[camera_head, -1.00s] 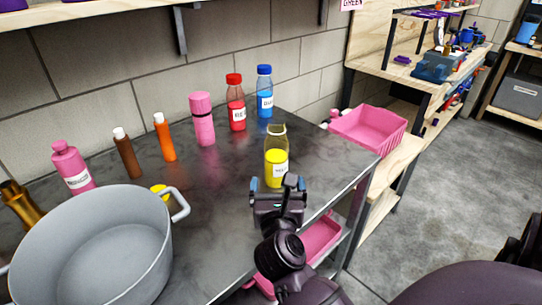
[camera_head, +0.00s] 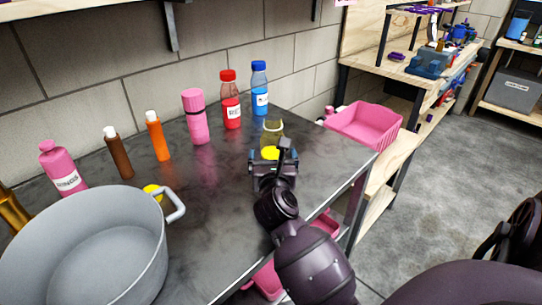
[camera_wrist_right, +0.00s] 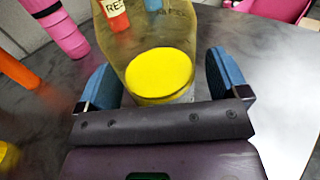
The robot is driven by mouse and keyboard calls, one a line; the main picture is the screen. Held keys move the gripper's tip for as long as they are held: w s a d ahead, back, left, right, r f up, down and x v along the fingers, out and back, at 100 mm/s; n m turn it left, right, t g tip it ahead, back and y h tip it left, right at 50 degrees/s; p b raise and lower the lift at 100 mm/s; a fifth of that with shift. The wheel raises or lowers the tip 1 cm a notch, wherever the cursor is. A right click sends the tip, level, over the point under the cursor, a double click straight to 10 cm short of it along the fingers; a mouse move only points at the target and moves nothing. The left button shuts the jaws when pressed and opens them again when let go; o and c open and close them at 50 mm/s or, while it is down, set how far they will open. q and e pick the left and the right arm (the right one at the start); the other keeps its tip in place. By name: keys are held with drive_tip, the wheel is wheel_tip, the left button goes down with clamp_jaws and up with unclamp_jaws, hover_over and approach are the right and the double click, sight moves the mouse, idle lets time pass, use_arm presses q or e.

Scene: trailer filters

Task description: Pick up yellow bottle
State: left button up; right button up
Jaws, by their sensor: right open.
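The yellow bottle (camera_head: 273,131), clear with yellow contents, stands upright on the dark metal table. My right gripper (camera_head: 273,159) is right in front of it in the head view and hides its lower part. In the right wrist view the bottle (camera_wrist_right: 160,45) stands between the two blue finger pads of the open right gripper (camera_wrist_right: 166,82). A gap shows beside the pads, and whether either touches the bottle is unclear. My left gripper is not in view.
On the table (camera_head: 215,215) stand a red bottle (camera_head: 231,108), a blue bottle (camera_head: 260,95), a pink flask (camera_head: 195,120), orange (camera_head: 157,140) and brown (camera_head: 120,160) bottles, and a large grey pot (camera_head: 95,250).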

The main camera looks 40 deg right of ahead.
sight(273, 117)
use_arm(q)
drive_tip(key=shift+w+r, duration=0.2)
use_arm(e)
drive_tip(key=shift+w+d+r, duration=0.1)
drive_tip(key=shift+w+d, duration=0.05)
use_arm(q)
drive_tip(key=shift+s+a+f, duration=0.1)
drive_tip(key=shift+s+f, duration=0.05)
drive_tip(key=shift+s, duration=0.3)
use_arm(e)
drive_tip(key=c, duration=1.2)
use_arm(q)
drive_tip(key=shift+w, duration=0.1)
use_arm(e)
drive_tip(key=shift+r, duration=0.1)
drive_tip(key=shift+r+p, duration=0.45)
drive_tip(key=shift+r, duration=0.5)
wheel_tip(273, 117, up, 14)
drive_tip(key=p, duration=0.5)
drive_tip(key=shift+r, duration=0.1)
drive_tip(key=shift+r+p, duration=0.35)
drive_tip(key=shift+r, duration=0.85)
use_arm(q)
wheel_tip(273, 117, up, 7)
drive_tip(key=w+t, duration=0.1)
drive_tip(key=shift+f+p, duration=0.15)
drive_tip(key=shift+p, duration=0.15)
use_arm(e)
drive_tip(key=shift+r, duration=0.55)
